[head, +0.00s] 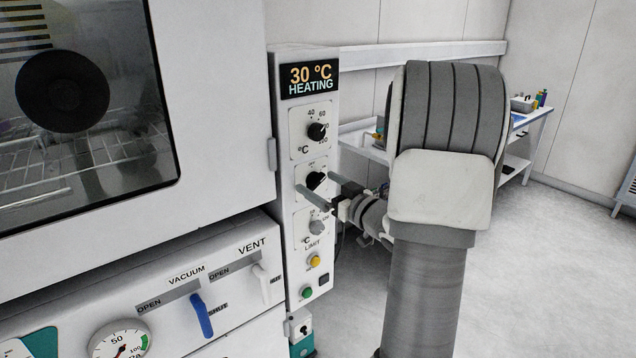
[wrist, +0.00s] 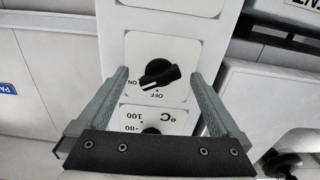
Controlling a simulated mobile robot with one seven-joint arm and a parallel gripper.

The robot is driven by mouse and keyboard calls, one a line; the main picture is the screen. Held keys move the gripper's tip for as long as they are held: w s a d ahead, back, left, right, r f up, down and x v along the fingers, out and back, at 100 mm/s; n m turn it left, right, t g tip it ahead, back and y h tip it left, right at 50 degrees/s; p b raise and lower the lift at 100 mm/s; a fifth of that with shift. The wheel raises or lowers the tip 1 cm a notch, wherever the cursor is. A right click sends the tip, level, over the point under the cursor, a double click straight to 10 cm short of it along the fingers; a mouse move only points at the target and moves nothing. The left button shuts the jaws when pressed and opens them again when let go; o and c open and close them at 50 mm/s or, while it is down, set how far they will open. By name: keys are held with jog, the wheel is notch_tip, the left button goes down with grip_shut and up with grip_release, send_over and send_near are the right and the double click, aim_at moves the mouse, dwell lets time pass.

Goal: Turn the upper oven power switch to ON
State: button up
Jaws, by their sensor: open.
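The upper oven power switch (head: 316,180) is a black rotary knob on a white plate in the middle of the oven's control column. In the wrist view the knob (wrist: 160,72) appears upside down, with OFF below it and ON at its left. Its white pointer mark points left and slightly down, toward the ON lettering. My gripper (head: 318,183) is open in front of the plate. In the wrist view its two fingers (wrist: 159,75) stand either side of the knob, with a visible gap on both sides. I cannot tell the depth of the fingertips exactly.
The display (head: 310,77) above reads 30 °C HEATING. A temperature knob (head: 317,131) sits above the switch and a grey limit knob (head: 317,227) below. A yellow button (head: 314,262) and a green button (head: 307,292) are lower. The oven door (head: 225,100) is at left.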

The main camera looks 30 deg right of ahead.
jog(key=s, duration=0.5)
jog(key=shift+s+d+b, duration=0.2)
jog(key=shift+s+b, duration=0.1)
jog(key=shift+b, duration=0.05)
